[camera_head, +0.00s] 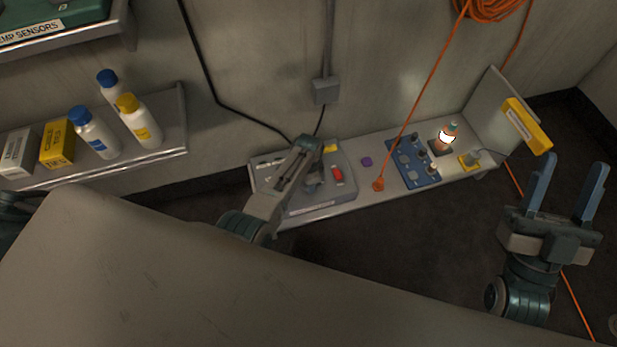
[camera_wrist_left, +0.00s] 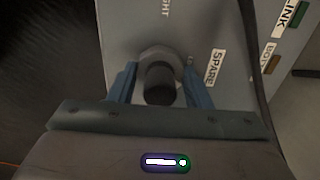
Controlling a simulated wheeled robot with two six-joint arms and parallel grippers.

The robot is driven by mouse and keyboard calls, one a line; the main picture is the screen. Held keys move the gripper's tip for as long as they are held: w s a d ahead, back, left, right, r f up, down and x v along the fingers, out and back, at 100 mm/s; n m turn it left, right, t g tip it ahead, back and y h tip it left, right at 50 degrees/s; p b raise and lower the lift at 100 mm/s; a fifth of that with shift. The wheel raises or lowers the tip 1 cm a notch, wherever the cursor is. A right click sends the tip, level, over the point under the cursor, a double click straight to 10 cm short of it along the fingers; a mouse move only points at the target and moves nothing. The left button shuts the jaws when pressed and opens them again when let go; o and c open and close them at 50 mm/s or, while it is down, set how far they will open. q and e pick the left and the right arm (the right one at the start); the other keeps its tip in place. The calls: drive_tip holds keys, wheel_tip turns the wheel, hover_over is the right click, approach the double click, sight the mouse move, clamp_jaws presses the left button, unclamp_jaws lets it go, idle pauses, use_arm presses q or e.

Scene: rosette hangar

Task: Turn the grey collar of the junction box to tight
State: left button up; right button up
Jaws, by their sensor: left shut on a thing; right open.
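The junction box (camera_head: 345,192) is a grey box on the low shelf in the head view, with a red and a yellow part on top. In the left wrist view its pale top (camera_wrist_left: 225,35) carries the labels "SPARE" and "LINK" and a partly cut "IGHT". The grey collar (camera_wrist_left: 158,53) is a ring around a dark round plug (camera_wrist_left: 160,85). My left gripper (camera_head: 313,178) is over the box; in the left wrist view its blue fingers (camera_wrist_left: 160,88) are shut on the collar, one each side. My right gripper (camera_head: 566,190) is open and empty, right of the shelf.
A yellow case (camera_head: 527,127) is at the shelf's right end. Bottles (camera_head: 97,137) stand on the left shelf.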

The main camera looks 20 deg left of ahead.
use_arm(q)
drive_tip(key=shift+r+m+p, duration=0.15)
drive_tip(key=shift+m+p, duration=0.5)
drive_tip(key=shift+m, duration=0.25)
drive_tip(key=shift+m+p, duration=0.7)
drive_tip(key=shift+m, duration=0.4)
use_arm(e)
wheel_tip(320, 180, down, 13)
drive_tip(key=w+m+g+h, duration=0.2)
drive_tip(key=g, duration=0.7)
use_arm(q)
drive_tip(key=m+p, duration=0.1)
drive_tip(key=m, duration=0.1)
drive_tip(key=shift+d+m, duration=0.1)
drive_tip(key=shift+m, duration=0.2)
drive_tip(key=m+p, duration=0.1)
drive_tip(key=m, duration=0.3)
drive_tip(key=shift+s, duration=0.1)
drive_tip(key=shift+m, duration=0.3)
use_arm(e)
drive_tip(key=s+a+f+g, duration=0.1)
drive_tip(key=s+f+g, duration=0.7)
drive_tip(key=f, duration=0.4)
drive_tip(key=shift+a+f+g, duration=0.3)
drive_tip(key=shift+a, duration=0.05)
use_arm(q)
drive_tip(key=o, duration=1)
